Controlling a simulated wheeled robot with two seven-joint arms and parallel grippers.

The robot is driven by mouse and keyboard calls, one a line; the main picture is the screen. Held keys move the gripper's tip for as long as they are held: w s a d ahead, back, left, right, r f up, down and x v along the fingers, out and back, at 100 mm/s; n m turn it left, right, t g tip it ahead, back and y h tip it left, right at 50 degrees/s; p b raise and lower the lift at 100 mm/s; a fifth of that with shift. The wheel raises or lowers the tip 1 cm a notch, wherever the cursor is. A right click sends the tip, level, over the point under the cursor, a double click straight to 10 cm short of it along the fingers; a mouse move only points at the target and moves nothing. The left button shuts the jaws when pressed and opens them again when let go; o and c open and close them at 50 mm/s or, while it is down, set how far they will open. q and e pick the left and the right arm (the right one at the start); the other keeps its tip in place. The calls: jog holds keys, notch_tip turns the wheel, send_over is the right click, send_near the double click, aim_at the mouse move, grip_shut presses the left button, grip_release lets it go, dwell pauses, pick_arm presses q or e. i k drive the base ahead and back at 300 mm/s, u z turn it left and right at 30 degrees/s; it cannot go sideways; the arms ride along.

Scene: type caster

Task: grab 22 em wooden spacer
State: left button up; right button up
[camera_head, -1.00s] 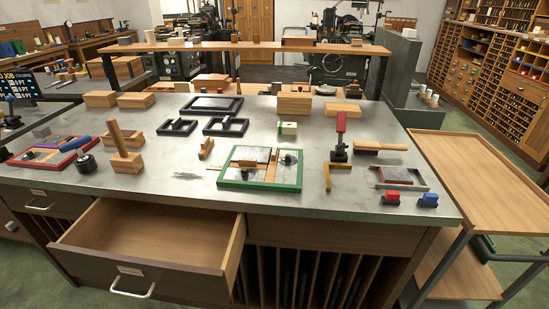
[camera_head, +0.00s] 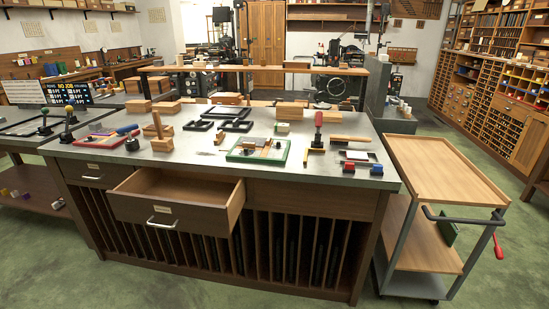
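I cannot pick out the 22 em wooden spacer for certain, as no size marking is readable. Candidates on the metal-topped bench (camera_head: 205,165) are a small wooden piece (camera_head: 220,138) left of the green frame (camera_head: 256,161) and an angled wooden piece (camera_head: 305,156) to its right. Small wooden strips also seem to lie inside the green frame, too small to tell apart. Larger wooden blocks (camera_head: 167,107) stand at the back left and others (camera_head: 289,110) at the back middle. Neither of my grippers is in view.
The bench's wooden drawer (camera_head: 195,216) stands pulled out at the front. A wooden-topped cart (camera_head: 440,168) stands right of the bench. Black frames (camera_head: 235,126), a red-handled tool (camera_head: 318,125) and a wood-handled brush (camera_head: 350,138) lie on top. Green floor is clear in front.

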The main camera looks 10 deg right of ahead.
aim_at(269, 142)
jog(key=z, duration=1.25)
jog(key=i, duration=0.9)
jog(key=z, duration=0.55)
jog(key=i, duration=0.9)
jog(key=u, duration=1.05)
jog(key=i, duration=0.65)
jog(key=u, duration=0.65)
